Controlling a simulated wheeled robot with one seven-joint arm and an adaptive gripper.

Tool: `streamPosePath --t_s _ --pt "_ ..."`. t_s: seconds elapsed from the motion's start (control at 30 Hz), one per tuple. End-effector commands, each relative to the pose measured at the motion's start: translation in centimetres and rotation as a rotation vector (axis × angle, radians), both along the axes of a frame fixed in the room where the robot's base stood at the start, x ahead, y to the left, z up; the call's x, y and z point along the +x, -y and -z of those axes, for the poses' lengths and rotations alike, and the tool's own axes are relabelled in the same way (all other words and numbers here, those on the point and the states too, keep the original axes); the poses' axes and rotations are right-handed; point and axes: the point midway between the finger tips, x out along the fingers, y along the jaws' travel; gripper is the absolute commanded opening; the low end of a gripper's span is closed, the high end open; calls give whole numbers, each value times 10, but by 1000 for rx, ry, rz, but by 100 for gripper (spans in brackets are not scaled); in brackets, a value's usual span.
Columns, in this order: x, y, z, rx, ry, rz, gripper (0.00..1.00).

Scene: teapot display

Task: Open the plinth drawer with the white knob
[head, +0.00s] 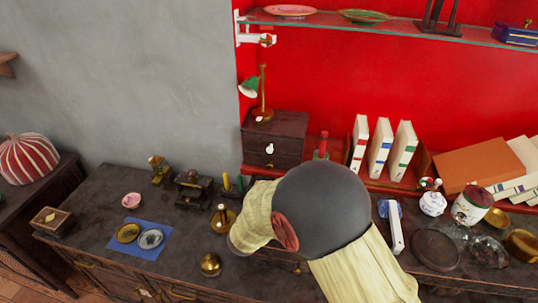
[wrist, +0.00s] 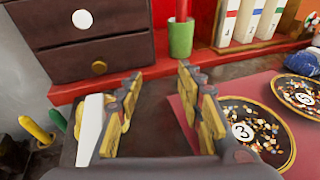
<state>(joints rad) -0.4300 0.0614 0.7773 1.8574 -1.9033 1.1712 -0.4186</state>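The small dark plinth (head: 275,136) stands on the red ledge in the head view. It has two drawers, one above the other, and both look shut. My arm hides the gripper in the head view.
A green-based red object (wrist: 180,38) stands right of the plinth. Several upright books (head: 381,148) are farther right. Patterned plates (wrist: 258,130) lie right of my gripper, and yellow and green sticks (wrist: 36,130) stand at left.

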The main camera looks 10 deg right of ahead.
Motion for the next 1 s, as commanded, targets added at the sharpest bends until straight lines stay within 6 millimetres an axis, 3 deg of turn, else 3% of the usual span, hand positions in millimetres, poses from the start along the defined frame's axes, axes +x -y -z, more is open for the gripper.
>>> streamPosePath --t_s 0.1,0.3,0.47,1.0 --pt "33 -31 -24 -138 30 -156 37" --pt "57 -67 -58 -313 67 -307 37" --pt "63 -64 -60 -352 53 -307 37" --pt "125 -36 -59 -350 52 -304 37"
